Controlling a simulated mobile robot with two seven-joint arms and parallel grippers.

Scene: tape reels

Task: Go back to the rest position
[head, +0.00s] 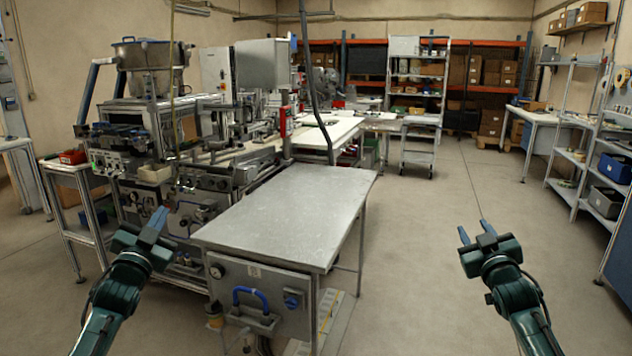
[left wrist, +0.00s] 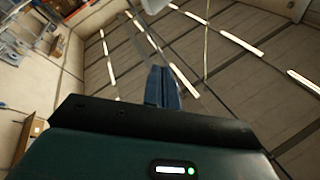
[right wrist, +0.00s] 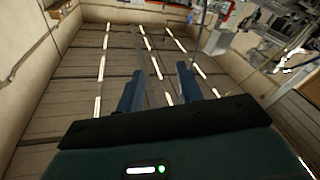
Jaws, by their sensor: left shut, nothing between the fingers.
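My left gripper (head: 157,219) is raised at the lower left of the head view, in front of the machine. Its blue fingers are together with nothing between them, and they also show closed in the left wrist view (left wrist: 162,88). My right gripper (head: 476,233) is raised at the lower right of the head view, over open floor. Its blue fingers stand apart and empty, with a clear gap in the right wrist view (right wrist: 160,88). Both grippers point upward, and both wrist views look toward the ceiling. No tape reel is held.
A bare grey metal table (head: 290,215) stands between my arms. A large machine (head: 190,150) fills the left side beside my left gripper. Shelves (head: 585,150) line the right wall, and a wheeled rack (head: 418,110) stands further back. The floor (head: 440,220) right of the table is clear.

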